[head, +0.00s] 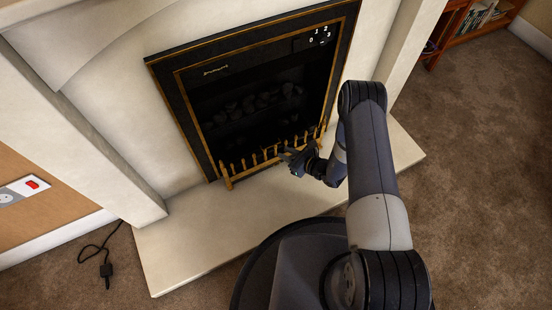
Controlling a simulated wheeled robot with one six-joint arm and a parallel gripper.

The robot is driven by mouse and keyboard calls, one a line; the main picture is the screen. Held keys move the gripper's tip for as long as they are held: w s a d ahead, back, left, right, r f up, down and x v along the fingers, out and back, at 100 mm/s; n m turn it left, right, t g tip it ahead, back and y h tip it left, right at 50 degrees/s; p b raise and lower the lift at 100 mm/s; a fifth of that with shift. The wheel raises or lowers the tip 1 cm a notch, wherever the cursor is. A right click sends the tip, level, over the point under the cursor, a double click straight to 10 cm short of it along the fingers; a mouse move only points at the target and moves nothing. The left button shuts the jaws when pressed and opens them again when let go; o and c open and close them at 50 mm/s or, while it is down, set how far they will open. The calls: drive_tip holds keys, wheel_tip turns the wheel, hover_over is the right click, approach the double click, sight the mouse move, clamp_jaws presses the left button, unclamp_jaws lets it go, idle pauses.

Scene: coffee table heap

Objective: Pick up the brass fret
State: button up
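The brass fret (229,174) is a low, gold-coloured fence with several upright posts. It stands upright along the bottom front of the fireplace opening, at the back of the pale hearth. My gripper (285,155) is at the right-hand half of the fret, in front of it or over its top edge. The gripper and wrist hide part of the fret there. I cannot tell whether the fingers touch the fret, or whether they are open or shut.
The dark fireplace (190,112) with brass trim holds coals behind the fret. The pale hearth slab (185,245) is bare. A black cable with a plug (106,270) lies on the carpet at left. A bookshelf (470,30) stands at the upper right. Carpet at right is clear.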

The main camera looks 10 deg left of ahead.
sight(276, 150)
drive_tip(key=b+x, duration=0.3)
drive_tip(key=x, duration=0.3)
drive_tip(key=shift+a+f, duration=0.15)
drive_tip(key=shift+f, duration=0.15)
clamp_jaws()
idle(1.1)
drive_tip(key=shift+w+r, duration=0.1)
drive_tip(key=shift+r, duration=0.1)
